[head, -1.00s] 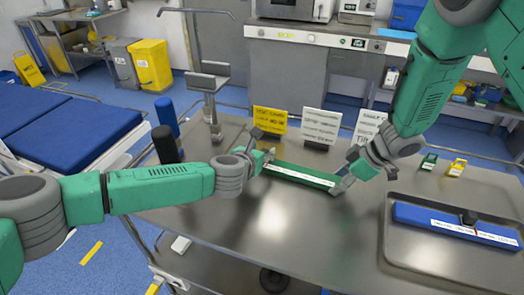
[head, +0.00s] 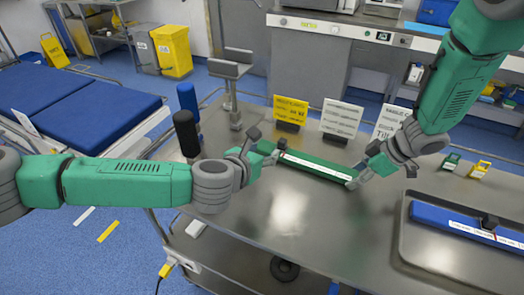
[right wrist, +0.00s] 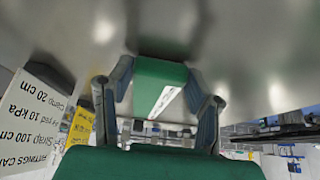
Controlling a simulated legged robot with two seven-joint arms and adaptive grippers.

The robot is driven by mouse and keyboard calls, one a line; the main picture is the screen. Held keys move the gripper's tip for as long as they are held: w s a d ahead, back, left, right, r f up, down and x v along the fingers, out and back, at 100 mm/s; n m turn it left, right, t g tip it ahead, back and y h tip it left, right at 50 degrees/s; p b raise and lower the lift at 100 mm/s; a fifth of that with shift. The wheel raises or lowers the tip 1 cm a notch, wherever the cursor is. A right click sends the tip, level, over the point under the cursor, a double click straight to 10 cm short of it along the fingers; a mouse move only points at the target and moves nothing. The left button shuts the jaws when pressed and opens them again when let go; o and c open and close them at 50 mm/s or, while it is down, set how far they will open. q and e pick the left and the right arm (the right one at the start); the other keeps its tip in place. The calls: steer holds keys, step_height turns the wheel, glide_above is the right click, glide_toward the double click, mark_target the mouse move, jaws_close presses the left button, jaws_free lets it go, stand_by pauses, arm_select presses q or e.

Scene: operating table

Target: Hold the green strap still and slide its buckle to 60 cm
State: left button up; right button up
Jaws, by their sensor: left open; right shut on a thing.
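The green strap (head: 315,166), with a white printed scale along it, lies across the middle of the steel table. My right gripper (head: 360,174) is shut on its right end. In the right wrist view the strap (right wrist: 160,78) sits between the two fingers (right wrist: 162,100). My left gripper (head: 258,148) is open beside the strap's left end. A small dark piece near that end looks like the buckle (head: 282,145); my left fingers are close to it, and I cannot tell whether they touch. The scale figures are too small to read.
A yellow card (head: 290,109) and white cards (head: 341,118) stand behind the strap. A black cylinder (head: 187,134) and a blue one stand at the left edge. A tray (head: 410,235) with a blue strap (head: 465,222) lies at right. The front of the table is clear.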

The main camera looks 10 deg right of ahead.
stand_by(0.3)
steer(key=o, duration=1.3)
steer(key=shift+c, duration=0.2)
steer(key=shift+r, duration=0.1)
